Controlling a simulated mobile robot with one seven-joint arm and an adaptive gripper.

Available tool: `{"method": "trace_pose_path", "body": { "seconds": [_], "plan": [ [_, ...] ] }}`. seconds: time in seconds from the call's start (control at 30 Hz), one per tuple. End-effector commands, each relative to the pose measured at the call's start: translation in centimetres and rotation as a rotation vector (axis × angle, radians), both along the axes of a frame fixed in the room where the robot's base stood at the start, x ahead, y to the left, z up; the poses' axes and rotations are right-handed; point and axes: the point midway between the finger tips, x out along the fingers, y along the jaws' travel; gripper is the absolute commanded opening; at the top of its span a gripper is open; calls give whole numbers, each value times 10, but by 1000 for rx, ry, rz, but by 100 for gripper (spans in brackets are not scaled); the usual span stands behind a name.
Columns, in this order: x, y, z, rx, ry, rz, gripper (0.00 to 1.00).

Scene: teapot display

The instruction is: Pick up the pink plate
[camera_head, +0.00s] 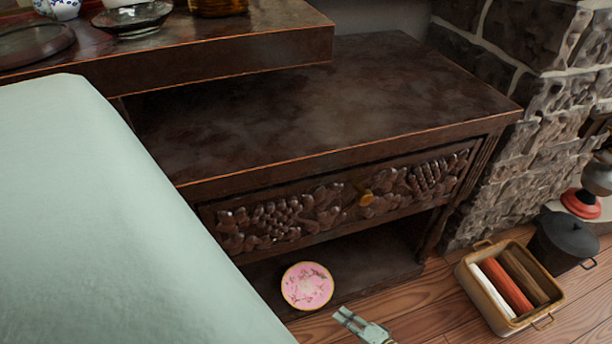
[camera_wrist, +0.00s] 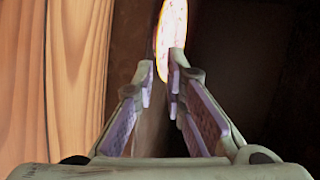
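The pink plate (camera_head: 307,286), round with a gold rim and a floral pattern, is at the front of the cabinet's dark lower shelf.
The carved dark cabinet (camera_head: 340,110) overhangs the shelf (camera_head: 375,262). A crate (camera_head: 472,285) with rolled items and a black pot (camera_head: 562,240) stand at the right on the wooden floor (camera_head: 425,300). A stone wall (camera_head: 545,110) rises behind them.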

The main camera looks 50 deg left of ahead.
Motion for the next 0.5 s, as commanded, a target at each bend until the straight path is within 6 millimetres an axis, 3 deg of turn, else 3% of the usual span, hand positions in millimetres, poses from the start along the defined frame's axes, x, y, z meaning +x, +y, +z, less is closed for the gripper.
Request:
{"method": "trace_pose_path", "body": {
  "seconds": [0.1,0.37,0.5],
  "plan": [
    [0,17,-8,1,1,-1,12],
    [1,32,-14,1,1,-2,12],
    [3,50,-24,2,3,-1,12]
  ]
}}
